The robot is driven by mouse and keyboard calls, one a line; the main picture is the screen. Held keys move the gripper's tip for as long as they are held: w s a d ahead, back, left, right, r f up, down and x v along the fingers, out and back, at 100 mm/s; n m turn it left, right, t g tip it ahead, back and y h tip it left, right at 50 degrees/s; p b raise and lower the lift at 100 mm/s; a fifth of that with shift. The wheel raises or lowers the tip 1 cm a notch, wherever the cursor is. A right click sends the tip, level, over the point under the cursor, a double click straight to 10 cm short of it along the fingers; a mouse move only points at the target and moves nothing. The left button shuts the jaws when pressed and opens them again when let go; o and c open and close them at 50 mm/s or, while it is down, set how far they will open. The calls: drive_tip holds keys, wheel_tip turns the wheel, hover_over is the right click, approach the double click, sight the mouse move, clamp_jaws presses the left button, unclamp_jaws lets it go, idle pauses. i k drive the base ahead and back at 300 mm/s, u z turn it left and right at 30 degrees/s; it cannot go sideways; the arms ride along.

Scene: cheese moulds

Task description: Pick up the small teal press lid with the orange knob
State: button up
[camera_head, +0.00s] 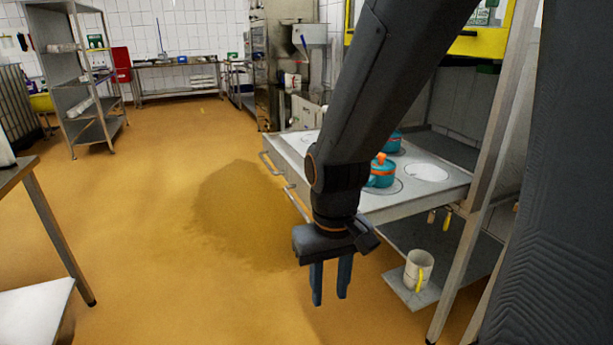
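A teal press lid (382,176) with an orange knob (380,158) sits on the steel worktop (290,152), just right of my arm. My arm hides part of its left side. A second teal piece (394,142) stands behind it, partly hidden; I cannot tell which of the two is smaller. My gripper (330,299) points down with its two blue fingers apart and nothing between them. It hangs in front of the worktop, over the floor and lower in the picture than the lid.
A round white disc (428,172) lies right of the teal lid. A pale jug (418,270) with a yellow handle stands on a low shelf. A slanted metal post (485,170) stands at the worktop's right. Floor (150,200) to the left is clear.

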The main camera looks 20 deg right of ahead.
sight(381, 163)
drive_tip(key=u, duration=1.3)
drive_tip(key=i, duration=0.65)
drive_tip(key=z, duration=3.4)
drive_tip(key=i, duration=0.5)
